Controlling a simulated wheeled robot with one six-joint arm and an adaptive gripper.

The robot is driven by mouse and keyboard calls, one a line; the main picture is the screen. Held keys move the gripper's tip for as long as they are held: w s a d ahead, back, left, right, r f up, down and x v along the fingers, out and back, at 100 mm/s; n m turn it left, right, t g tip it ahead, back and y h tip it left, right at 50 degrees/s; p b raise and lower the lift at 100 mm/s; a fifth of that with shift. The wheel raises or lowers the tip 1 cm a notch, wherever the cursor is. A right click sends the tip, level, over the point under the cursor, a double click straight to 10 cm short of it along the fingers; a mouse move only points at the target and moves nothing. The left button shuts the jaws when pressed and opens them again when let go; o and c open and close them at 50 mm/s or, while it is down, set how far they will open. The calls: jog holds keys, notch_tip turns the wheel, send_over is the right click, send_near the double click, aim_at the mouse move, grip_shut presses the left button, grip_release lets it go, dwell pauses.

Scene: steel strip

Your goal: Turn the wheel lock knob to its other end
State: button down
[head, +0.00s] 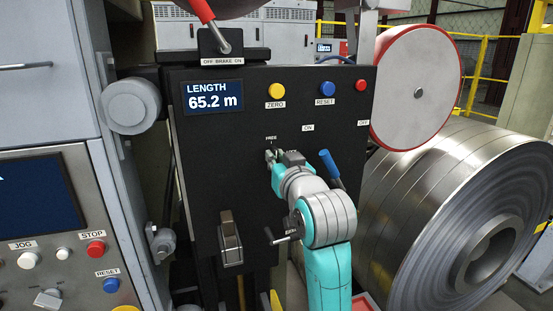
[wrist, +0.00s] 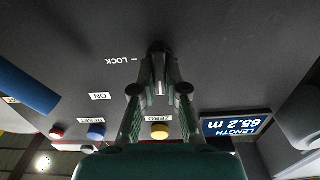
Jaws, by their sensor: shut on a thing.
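My gripper (head: 272,157) reaches the black panel from the front, just under the printed FREE label (head: 271,138). In the wrist view, which is upside down, its two fingers close together (wrist: 159,66) on the small dark wheel lock knob (wrist: 157,47). The fingers and wrist hide most of the knob, and in the head view I cannot make it out. A LOCK label (wrist: 123,59) with a tick mark is beside the fingertips in the wrist view. I cannot tell which mark the knob points to.
The panel (head: 205,150) carries a LENGTH display (head: 214,96) reading 65.2 m. Yellow ZERO (head: 276,90), blue RESET (head: 328,89) and red (head: 361,85) buttons sit above my gripper. A blue lever handle (head: 332,165) is close on the right. A steel coil (head: 440,200) stands further right.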

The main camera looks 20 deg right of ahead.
jog(key=m, duration=1.7)
jog(key=shift+d+f, duration=0.25)
jog(key=shift+f, duration=0.05)
jog(key=shift+m, duration=0.4)
jog(key=c, duration=1.2)
grip_release()
jog(key=s, duration=0.7)
jog(key=shift+s, duration=0.25)
